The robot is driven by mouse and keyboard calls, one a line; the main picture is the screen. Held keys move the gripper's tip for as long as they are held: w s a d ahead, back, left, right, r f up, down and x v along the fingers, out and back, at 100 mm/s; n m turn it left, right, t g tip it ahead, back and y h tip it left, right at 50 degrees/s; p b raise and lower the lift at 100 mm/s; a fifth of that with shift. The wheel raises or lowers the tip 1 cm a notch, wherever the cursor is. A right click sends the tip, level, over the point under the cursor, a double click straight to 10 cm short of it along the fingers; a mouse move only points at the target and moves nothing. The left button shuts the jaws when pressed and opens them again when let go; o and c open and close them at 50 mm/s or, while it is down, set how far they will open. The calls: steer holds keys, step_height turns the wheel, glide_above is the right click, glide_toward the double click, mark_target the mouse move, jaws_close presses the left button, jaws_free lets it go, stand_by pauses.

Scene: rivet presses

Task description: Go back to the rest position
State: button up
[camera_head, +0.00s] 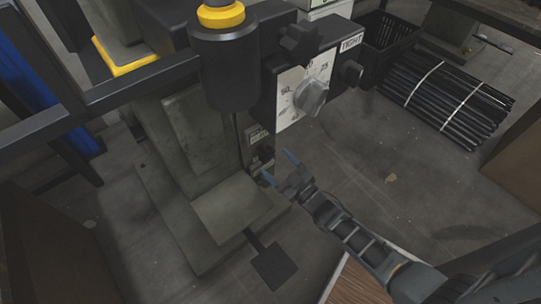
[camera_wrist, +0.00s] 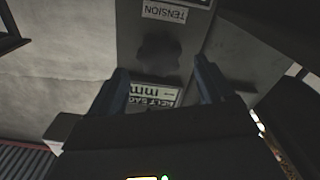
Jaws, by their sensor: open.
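My gripper (camera_head: 280,168) is open and empty, with two blue-tipped fingers pointing at the press. In the head view my arm reaches in from the lower right, and the fingers are close to the side of the rivet press (camera_head: 185,135). Whether the fingertips touch the panel cannot be told.
A box with a dial (camera_head: 311,97) and a TIGHT label sits on the press above my gripper. A dark pedal (camera_head: 273,266) lies on the floor below. A bundle of black bars (camera_head: 447,100) and a black crate (camera_head: 392,45) are at the upper right.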

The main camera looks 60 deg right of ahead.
steer(key=shift+v, duration=1.15)
